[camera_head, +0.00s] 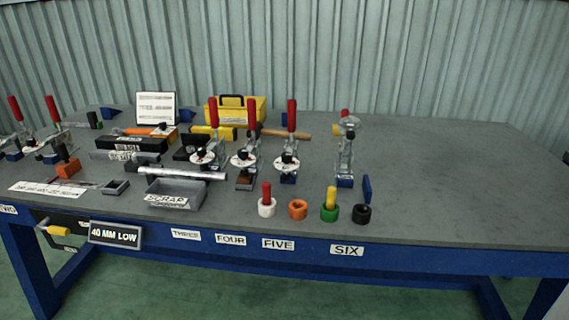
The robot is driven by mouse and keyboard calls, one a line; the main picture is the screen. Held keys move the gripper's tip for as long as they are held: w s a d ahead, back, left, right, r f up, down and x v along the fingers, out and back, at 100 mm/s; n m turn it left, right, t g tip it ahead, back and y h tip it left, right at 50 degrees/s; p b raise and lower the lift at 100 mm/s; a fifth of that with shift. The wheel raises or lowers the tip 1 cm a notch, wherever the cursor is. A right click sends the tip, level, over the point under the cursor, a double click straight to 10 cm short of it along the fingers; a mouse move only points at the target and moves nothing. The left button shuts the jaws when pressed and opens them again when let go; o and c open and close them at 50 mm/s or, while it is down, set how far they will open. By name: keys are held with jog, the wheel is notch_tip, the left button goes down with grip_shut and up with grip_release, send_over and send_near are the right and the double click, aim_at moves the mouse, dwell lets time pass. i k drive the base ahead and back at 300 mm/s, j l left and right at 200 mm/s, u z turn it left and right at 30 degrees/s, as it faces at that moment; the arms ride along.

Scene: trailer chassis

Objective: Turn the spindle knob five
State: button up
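A toggle clamp with an upright red handle (291,115) stands behind the FIVE label (278,244) on the bench's front edge. Low on this clamp is a white round dial (280,164) with a small dark spindle knob (288,158) at its middle. Markings on the dial are too small to read. Similar clamps stand to its left, one with a reddish-brown block (245,178) below it. My gripper is not in view.
Coloured round holders, including an orange one (298,209), stand in front of the clamps. A grey SCRAP tray (176,189) lies to the left. Another clamp (345,155) stands behind the SIX label (347,250). The right side of the grey bench (460,185) is clear.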

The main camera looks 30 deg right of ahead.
aim_at(286, 158)
jog(key=i+l+z, duration=0.15)
jog(key=i+l, duration=0.6)
jog(key=l, duration=0.1)
